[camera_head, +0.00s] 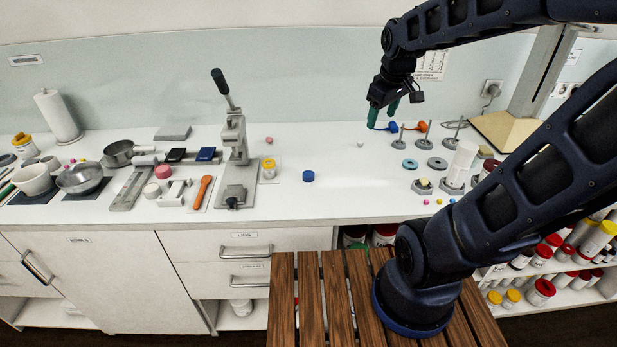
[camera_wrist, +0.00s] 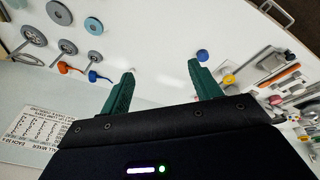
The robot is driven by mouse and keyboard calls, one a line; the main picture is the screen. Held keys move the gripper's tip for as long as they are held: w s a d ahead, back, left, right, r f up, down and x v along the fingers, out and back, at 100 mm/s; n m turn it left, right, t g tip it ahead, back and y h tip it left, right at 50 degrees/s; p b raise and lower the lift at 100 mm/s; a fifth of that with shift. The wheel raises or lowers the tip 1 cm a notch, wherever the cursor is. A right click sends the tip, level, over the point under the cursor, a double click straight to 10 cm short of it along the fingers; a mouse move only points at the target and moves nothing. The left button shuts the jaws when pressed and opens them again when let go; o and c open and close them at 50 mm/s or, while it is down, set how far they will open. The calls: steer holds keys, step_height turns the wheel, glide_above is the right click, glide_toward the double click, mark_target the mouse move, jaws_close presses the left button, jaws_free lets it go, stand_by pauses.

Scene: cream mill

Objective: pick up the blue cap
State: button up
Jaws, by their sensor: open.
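The blue cap (camera_head: 308,176) is a small round piece lying on the white counter, right of the lever press. It also shows in the wrist view (camera_wrist: 203,55), just beyond the tip of the right-hand finger. My gripper (camera_head: 383,111) has green fingers and hangs above the back right of the counter, up and to the right of the cap and apart from it. In the wrist view my gripper (camera_wrist: 160,72) is open, with nothing between its fingers.
A lever press (camera_head: 236,160) and a yellow-lidded jar (camera_head: 268,169) stand left of the cap. Blue and orange scoops (camera_head: 417,127), stands with discs and a white cylinder (camera_head: 461,163) are at the right. The counter around the cap is clear.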

steer(key=w+a+f+n+g, duration=0.2)
steer(key=w+a+f+n, duration=0.5)
steer(key=w+a+n, duration=0.15)
steer(key=n+g, duration=0.1)
steer(key=n, duration=0.6)
glide_above(309, 173)
step_height(309, 173, down, 9)
steer(key=f, duration=0.5)
steer(key=shift+w+d+f, duration=0.15)
steer(key=shift+d+f, duration=0.1)
steer(key=f, duration=0.3)
steer(key=shift+s+a+f, duration=0.3)
steer(key=shift+a+f, duration=0.05)
steer(key=shift+f, duration=0.75)
steer(key=c, duration=1.1)
steer(key=shift+o, duration=0.2)
steer(key=shift+r, duration=0.1)
